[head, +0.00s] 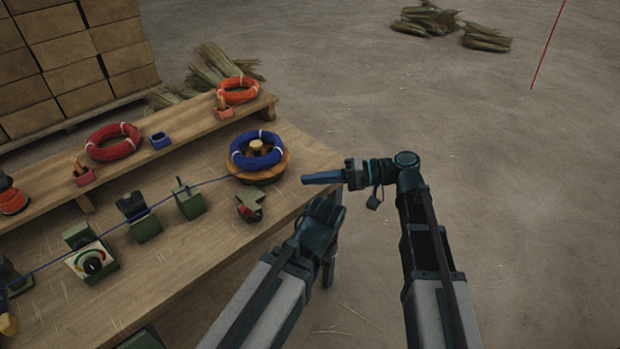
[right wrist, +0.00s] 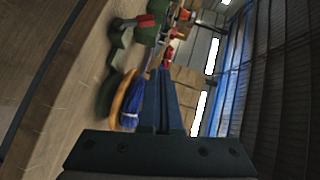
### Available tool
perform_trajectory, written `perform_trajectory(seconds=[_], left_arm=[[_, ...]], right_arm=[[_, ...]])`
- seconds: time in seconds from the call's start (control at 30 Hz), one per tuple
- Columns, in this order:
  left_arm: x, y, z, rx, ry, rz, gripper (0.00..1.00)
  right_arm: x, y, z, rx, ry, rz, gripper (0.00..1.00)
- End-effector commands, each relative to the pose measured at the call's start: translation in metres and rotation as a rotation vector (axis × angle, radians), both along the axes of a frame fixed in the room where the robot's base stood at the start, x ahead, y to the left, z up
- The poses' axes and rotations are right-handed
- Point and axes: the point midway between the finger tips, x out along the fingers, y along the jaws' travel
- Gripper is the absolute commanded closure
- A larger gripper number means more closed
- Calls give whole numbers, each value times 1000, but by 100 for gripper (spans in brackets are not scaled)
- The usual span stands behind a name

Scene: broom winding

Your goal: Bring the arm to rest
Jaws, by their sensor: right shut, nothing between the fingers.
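My right gripper (head: 308,178) reaches in from the right arm and points left, its fingers shut and empty. My left arm bends beside the table's near right edge. Its gripper (head: 328,275) seems to point down there and its fingers are mostly hidden.
A blue wire (head: 160,206) runs left from the coil past green guides and a dial box (head: 92,262) on the table (head: 190,285). Red (head: 113,142) and orange (head: 238,90) coils lie on the back shelf.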

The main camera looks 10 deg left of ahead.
Motion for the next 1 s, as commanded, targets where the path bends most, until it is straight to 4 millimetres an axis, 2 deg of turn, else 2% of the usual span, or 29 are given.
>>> perform_trajectory(seconds=[0.3, 0.37, 0.47, 0.57, 0.7, 0.8, 1.0], left_arm=[[0, 0, 0, 0, 0, 0, 100], [0, 0, 0, 0, 0, 0, 100], [0, 0, 0, 0, 0, 0, 100], [0, 0, 0, 0, 0, 0, 100], [0, 0, 0, 0, 0, 0, 100], [0, 0, 0, 0, 0, 0, 100], [0, 0, 0, 0, 0, 0, 100]], right_arm=[[-1, 0, -3, -11, 1, -1, 100], [-4, -3, -10, -46, 2, -7, 100], [-15, -15, -37, -176, 8, -29, 100], [-29, -40, -78, -382, 15, -65, 100], [-48, -93, -129, -694, 21, -129, 100], [-59, -133, -154, -889, 20, -171, 100], [-77, -200, -177, -1186, 9, -239, 100]])
